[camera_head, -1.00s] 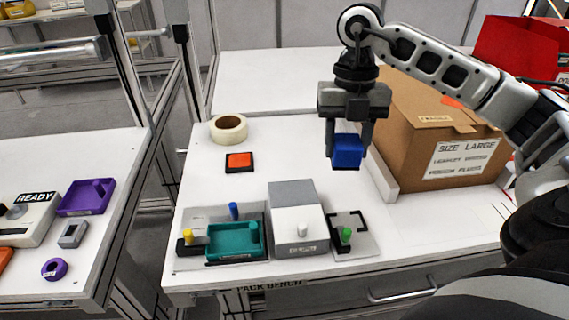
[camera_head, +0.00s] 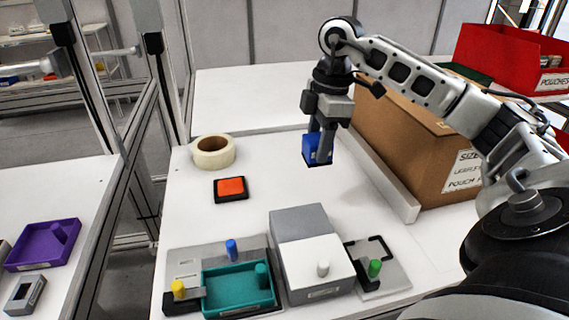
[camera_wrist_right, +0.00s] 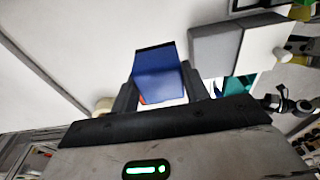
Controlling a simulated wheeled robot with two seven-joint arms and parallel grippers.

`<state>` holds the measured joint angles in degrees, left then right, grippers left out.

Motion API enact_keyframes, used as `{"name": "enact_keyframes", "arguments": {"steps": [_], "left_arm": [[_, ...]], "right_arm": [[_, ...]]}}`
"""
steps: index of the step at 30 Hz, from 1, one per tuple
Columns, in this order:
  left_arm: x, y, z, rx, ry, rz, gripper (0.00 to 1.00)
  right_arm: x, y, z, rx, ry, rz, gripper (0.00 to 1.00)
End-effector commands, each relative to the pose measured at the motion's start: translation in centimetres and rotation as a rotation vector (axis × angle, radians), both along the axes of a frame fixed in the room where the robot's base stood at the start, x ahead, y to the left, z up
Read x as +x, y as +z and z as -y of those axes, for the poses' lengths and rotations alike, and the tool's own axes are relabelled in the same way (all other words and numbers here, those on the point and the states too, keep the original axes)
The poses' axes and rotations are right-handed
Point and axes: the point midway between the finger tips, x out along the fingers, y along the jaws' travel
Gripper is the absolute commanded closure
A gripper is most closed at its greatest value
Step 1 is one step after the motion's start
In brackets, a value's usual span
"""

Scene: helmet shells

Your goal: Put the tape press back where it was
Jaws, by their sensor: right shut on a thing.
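The tape press appears to be the blue block (camera_head: 314,148) with a dark bottom edge. My right gripper (camera_head: 320,150) is shut on it and holds it over the white bench, in front of the cardboard box; the gap to the bench is hard to judge. In the right wrist view the blue block (camera_wrist_right: 160,75) sits between the two fingers (camera_wrist_right: 160,95). My left gripper is not in view.
A tape roll (camera_head: 213,153) and an orange-topped black pad (camera_head: 231,188) lie left on the bench. In front stand a teal tray (camera_head: 238,290), a grey-white box (camera_head: 315,265) and a fixture with a green peg (camera_head: 385,277). A cardboard box (camera_head: 420,150) stands right. Bench between is clear.

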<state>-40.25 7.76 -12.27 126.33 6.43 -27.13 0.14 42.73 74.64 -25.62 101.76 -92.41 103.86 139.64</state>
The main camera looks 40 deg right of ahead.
Motion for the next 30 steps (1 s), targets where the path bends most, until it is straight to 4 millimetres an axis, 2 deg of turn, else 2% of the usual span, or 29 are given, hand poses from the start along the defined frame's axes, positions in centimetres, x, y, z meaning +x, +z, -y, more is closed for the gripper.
{"name": "enact_keyframes", "arguments": {"steps": [1,4,6,12,20,25,30], "left_arm": [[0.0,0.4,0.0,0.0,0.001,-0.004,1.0],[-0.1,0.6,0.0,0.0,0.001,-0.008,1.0],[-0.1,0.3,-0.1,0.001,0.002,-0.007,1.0],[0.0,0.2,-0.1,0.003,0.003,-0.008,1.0],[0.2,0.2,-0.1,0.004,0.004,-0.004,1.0],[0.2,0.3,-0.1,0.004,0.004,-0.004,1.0],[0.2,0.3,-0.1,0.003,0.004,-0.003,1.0]], "right_arm": [[1.5,-0.2,-0.4,0.008,0.002,0.002,0.73],[3.9,-1.4,-0.6,0.006,0.002,0.0,0.73],[4.9,-3.3,-0.6,0.003,0.001,-0.004,0.73],[7.3,-6.2,-0.7,0.0,0.0,-0.001,0.73],[8.5,-7.7,-0.9,0.0,0.002,-0.002,0.73],[8.3,-10.2,-0.7,-0.002,0.001,-0.002,0.73],[8.3,-10.5,-0.7,-0.002,0.001,0.0,0.73]]}}
